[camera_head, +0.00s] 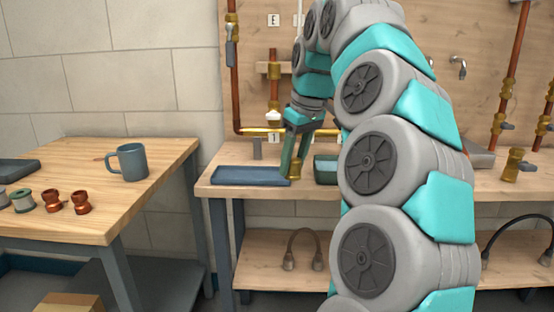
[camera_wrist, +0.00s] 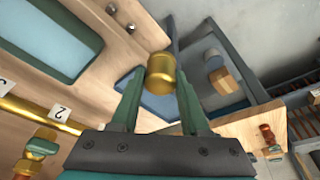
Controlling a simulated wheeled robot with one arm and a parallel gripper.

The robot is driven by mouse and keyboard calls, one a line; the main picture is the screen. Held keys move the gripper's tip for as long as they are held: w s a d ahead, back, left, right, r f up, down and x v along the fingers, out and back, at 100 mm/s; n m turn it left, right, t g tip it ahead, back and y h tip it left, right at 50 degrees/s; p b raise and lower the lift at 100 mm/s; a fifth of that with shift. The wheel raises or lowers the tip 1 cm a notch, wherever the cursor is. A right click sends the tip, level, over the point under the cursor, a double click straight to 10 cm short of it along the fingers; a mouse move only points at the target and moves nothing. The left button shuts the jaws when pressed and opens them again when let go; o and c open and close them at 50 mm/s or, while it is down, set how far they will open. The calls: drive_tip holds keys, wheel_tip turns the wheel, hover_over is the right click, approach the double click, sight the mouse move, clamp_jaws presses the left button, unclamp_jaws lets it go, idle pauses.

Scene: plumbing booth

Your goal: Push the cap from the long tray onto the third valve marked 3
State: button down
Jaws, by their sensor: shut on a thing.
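My gripper (camera_head: 294,163) points down at the bench, by the right end of the long blue tray (camera_head: 236,175). It is shut on a brass cap (camera_wrist: 161,75), which shows between the green fingertips in the wrist view. The cap is at the tray's end; I cannot tell whether it still touches the tray. The label 1 (camera_head: 274,138) shows on the back board. In the wrist view, the label 2 (camera_wrist: 60,112) and part of the label 3 (camera_wrist: 4,84) lie along a brass pipe. The third valve is not clearly seen; my arm covers much of the bench in the head view.
A second tray (camera_head: 326,163) stands just right of my gripper. A brass fitting (camera_head: 512,164) stands on the bench at the right. A side table at left holds a mug (camera_head: 131,162), copper fittings (camera_head: 81,202) and spools. Copper pipes (camera_head: 232,80) run up the board.

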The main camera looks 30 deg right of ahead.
sight(297, 159)
drive_tip(key=shift+s+d+r, duration=0.15)
drive_tip(key=shift+s, duration=0.35)
drive_tip(key=shift+s+d+r, duration=0.1)
drive_tip(key=shift+s, duration=0.35)
drive_tip(key=shift+r+p, duration=1.5)
drive_tip(key=shift+r, duration=0.6)
